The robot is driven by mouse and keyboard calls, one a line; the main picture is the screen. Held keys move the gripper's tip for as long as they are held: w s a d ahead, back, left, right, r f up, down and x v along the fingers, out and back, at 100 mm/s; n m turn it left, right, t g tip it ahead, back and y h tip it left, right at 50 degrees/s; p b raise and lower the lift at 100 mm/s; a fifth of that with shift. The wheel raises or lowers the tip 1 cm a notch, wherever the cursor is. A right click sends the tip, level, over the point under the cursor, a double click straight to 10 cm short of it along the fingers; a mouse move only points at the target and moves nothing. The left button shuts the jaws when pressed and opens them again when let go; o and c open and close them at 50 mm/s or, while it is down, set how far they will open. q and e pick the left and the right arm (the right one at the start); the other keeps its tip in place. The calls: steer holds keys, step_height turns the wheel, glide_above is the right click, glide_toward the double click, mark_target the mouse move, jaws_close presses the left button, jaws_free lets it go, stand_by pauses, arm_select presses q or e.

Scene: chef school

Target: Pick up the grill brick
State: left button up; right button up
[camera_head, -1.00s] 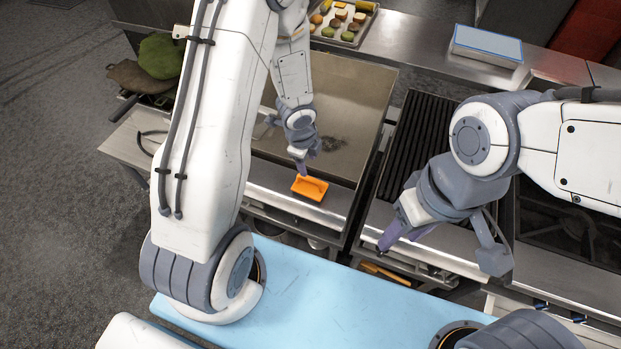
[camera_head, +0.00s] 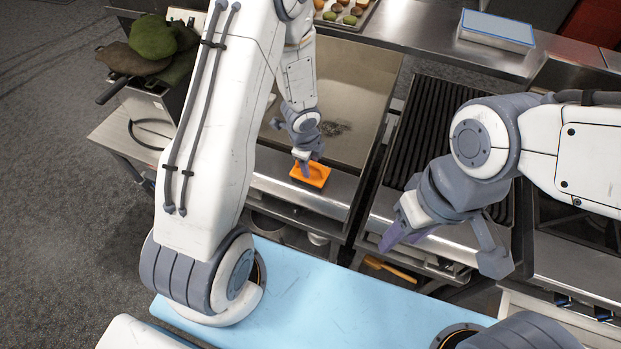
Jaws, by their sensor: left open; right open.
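The orange grill brick (camera_head: 316,176) lies on the metal front ledge of the flat griddle, in the middle of the head view. My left gripper (camera_head: 304,170) points down at its upper left edge and overlaps it in the picture; I cannot tell whether it touches. The jaws are open, and one finger hides part of the brick. My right gripper (camera_head: 390,240) is open and empty over the front of the ribbed grill, well to the right of the brick.
The flat griddle (camera_head: 350,90) has a dark smudge on it. The ribbed grill (camera_head: 437,125) is to its right. A tray of food (camera_head: 345,14) and a white-blue box (camera_head: 497,28) stand at the back. A wooden-handled tool (camera_head: 390,268) lies low under the grill's front.

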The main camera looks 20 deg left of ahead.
arm_select(q)
jaws_close()
stand_by(1.4)
